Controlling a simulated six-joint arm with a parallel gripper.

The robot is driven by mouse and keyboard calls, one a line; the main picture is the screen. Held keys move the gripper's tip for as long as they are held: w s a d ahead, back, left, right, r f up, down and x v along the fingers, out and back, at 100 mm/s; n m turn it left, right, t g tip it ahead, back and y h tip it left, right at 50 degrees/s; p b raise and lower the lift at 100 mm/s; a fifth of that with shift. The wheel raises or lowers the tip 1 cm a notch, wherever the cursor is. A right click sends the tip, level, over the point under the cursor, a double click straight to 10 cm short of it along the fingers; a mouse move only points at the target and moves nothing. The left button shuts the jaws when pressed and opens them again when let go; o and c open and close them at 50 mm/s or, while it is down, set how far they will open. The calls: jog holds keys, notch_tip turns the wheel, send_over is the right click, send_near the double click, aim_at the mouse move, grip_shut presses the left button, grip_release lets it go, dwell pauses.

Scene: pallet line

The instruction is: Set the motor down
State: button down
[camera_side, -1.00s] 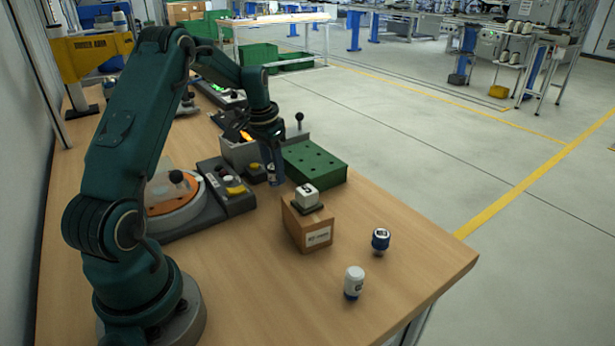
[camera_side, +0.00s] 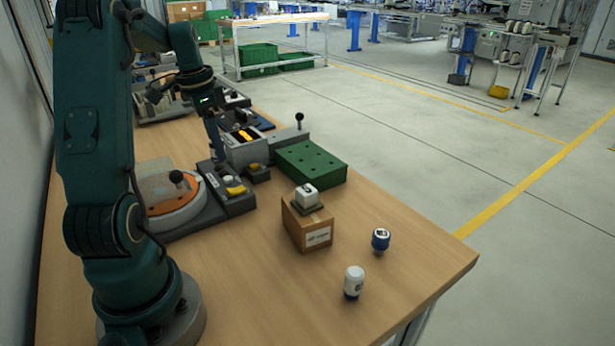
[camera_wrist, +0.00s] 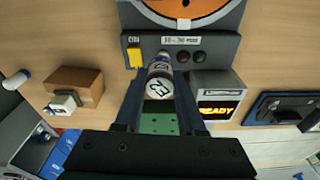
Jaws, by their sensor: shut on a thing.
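The motor (camera_wrist: 160,86), a pale cylinder with a dark mark on its end, is between the two fingers of my gripper (camera_wrist: 158,90) in the wrist view. My gripper is shut on it. In the side view my gripper (camera_side: 216,150) points down, close to the grey control panel of the turntable station. The motor is hard to make out there against the fingers. I cannot tell from these frames whether its lower end touches anything.
The turntable station (camera_side: 172,215) has an orange disc. A grey READY display box (camera_wrist: 218,100) and a green holed block (camera_side: 310,163) are near.

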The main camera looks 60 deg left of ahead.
jog(key=s+d+m+h, duration=0.1)
jog(key=s+d+m, duration=0.2)
jog(key=d+m, duration=0.7)
jog(key=shift+d+f+n, duration=0.25)
jog(key=shift+f+n, duration=0.1)
jog(key=shift+f, duration=1.3)
jog(key=shift+d+f+n, duration=0.3)
jog(key=shift+f+n, duration=0.1)
jog(key=shift+f, duration=1.2)
jog(key=shift+d+f+n, duration=0.25)
jog(key=shift+f+n, duration=0.1)
jog(key=shift+f, duration=1.3)
jog(key=shift+f, duration=0.1)
jog(key=c, duration=0.5)
grip_release()
